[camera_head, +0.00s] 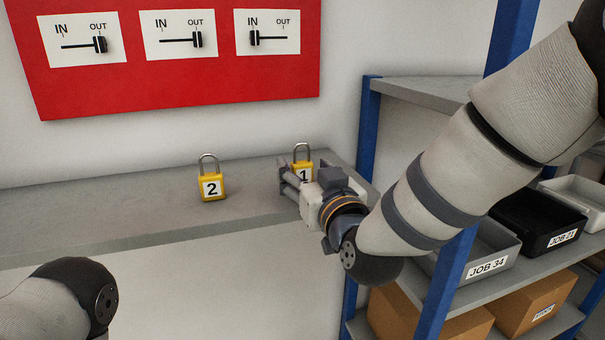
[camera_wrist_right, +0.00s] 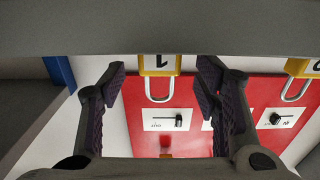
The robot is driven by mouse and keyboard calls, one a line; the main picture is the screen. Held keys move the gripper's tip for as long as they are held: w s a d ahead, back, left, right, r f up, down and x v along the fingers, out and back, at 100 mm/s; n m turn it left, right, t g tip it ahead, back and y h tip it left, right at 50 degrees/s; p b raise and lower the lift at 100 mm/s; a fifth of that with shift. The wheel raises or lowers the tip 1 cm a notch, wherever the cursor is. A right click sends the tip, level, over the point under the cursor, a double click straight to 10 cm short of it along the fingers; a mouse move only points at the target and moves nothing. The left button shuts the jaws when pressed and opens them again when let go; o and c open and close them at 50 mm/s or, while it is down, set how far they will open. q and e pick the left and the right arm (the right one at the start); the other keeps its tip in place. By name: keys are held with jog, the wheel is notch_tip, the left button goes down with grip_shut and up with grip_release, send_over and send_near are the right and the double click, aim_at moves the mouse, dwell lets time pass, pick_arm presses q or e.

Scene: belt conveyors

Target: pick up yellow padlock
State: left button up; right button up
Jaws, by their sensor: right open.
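Two yellow padlocks with silver shackles stand upright on the grey shelf (camera_head: 120,215) in the head view. Padlock 2 (camera_head: 211,186) stands in the open, left of my right gripper. Padlock 1 (camera_head: 303,158) is partly hidden behind my right gripper (camera_head: 287,180). In the right wrist view, padlock 1 (camera_wrist_right: 160,66) appears upside down between the two open fingers (camera_wrist_right: 160,85), with a gap on each side. Padlock 2 (camera_wrist_right: 302,68) is at the right edge there, outside the fingers. My left gripper is out of view; only part of my left arm shows.
A red panel (camera_head: 170,85) with several IN/OUT sliders hangs on the wall above the shelf. A blue rack post (camera_head: 368,125) stands right of the shelf. Bins, including the grey JOB 34 bin (camera_head: 485,262), and cardboard boxes (camera_head: 530,300) fill the rack. The shelf's left part is clear.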

jog(key=shift+x, duration=1.15)
jog(key=c, duration=1.2)
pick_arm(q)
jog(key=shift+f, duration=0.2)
pick_arm(e)
jog(key=shift+c, duration=0.4)
jog(key=shift+r, duration=0.1)
jog(key=r, duration=0.2)
jog(key=s+r, duration=0.1)
jog(key=r, duration=0.2)
jog(key=shift+p, duration=0.35)
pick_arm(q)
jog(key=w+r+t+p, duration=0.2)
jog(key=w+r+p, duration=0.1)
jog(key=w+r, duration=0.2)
pick_arm(e)
jog(key=s+d+r, duration=0.1)
jog(key=s+r, duration=0.6)
jog(key=s, duration=0.6)
jog(key=shift+r, duration=0.4)
